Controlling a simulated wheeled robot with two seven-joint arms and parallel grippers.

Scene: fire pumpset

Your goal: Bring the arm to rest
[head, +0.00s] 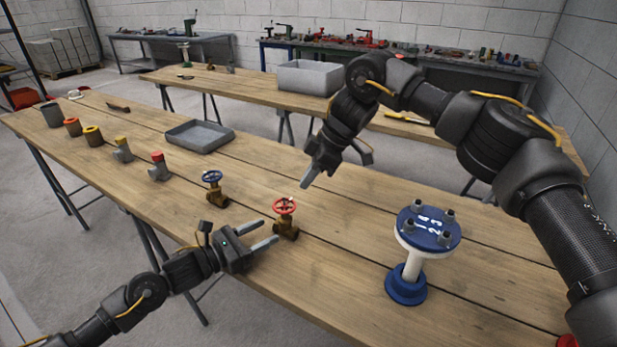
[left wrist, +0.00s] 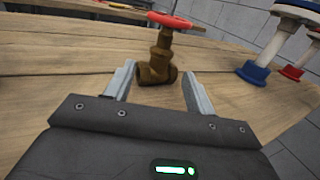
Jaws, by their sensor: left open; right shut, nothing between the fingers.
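My left gripper (head: 263,234) is open and empty at the near edge of the wooden table. A brass valve with a red handwheel (head: 286,222) stands upright just beyond its fingertips. In the left wrist view the open fingers (left wrist: 158,85) point at this red-wheeled valve (left wrist: 158,60), which shows beyond and between them; I cannot tell whether they touch it. My right gripper (head: 306,182) is shut and empty, held above the middle of the table with its fingers pointing down.
A blue-wheeled valve (head: 214,188), a grey tray (head: 200,136) and several pipe fittings (head: 122,149) stand to the left. A blue and white flanged stand (head: 412,268) is at the right. A grey bin (head: 308,77) sits on the table behind. Bare wood lies between the red-wheeled valve and the stand.

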